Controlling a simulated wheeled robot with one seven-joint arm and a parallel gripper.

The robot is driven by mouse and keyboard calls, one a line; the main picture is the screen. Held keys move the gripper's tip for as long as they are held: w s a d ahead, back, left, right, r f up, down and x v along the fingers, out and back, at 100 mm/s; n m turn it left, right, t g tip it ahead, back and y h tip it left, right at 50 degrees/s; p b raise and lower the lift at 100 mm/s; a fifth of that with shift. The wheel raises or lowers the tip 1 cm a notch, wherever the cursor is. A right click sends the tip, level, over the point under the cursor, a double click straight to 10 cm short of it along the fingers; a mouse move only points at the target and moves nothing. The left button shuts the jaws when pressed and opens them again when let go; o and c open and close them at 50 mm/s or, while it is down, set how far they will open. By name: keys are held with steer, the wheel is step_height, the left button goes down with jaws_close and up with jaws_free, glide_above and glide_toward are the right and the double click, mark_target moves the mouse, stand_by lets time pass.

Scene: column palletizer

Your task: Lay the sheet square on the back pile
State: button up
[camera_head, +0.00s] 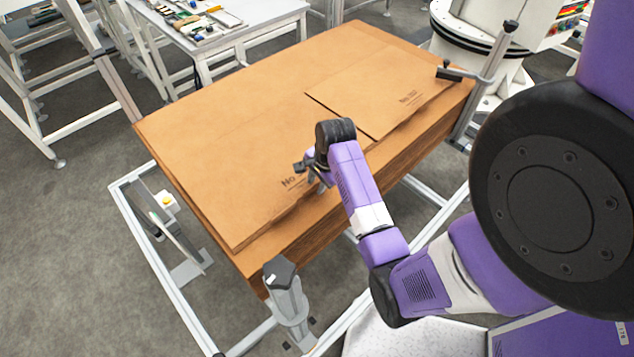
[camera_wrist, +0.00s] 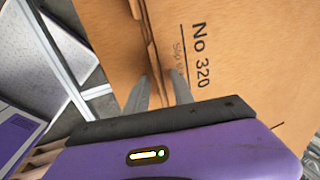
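A wide stack of brown cardboard (camera_head: 190,120) fills the low table frame. At its left front lies a large sheet (camera_head: 225,200) with "No" print near its front edge; the wrist view shows "No 320" on this sheet (camera_wrist: 230,50). A second printed sheet (camera_head: 370,85) lies flat at the right back. My gripper (camera_head: 312,172) is at the front edge of the left sheet, near the print, partly hidden by my wrist in the head view. In the wrist view my gripper (camera_wrist: 162,76) has its two fingers apart, with the sheet's edge between their tips.
Upright posts (camera_head: 288,300) stand at the frame's corners, with another post (camera_head: 485,80) at the right back. A white table with tools (camera_head: 220,40) stands behind. A white round machine (camera_head: 465,45) is at the back right. Grey floor is clear at left.

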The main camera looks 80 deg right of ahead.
steer(key=shift+r, duration=0.1)
steer(key=v, duration=0.7)
steer(key=shift+r, duration=0.3)
steer(key=shift+s+a, duration=0.15)
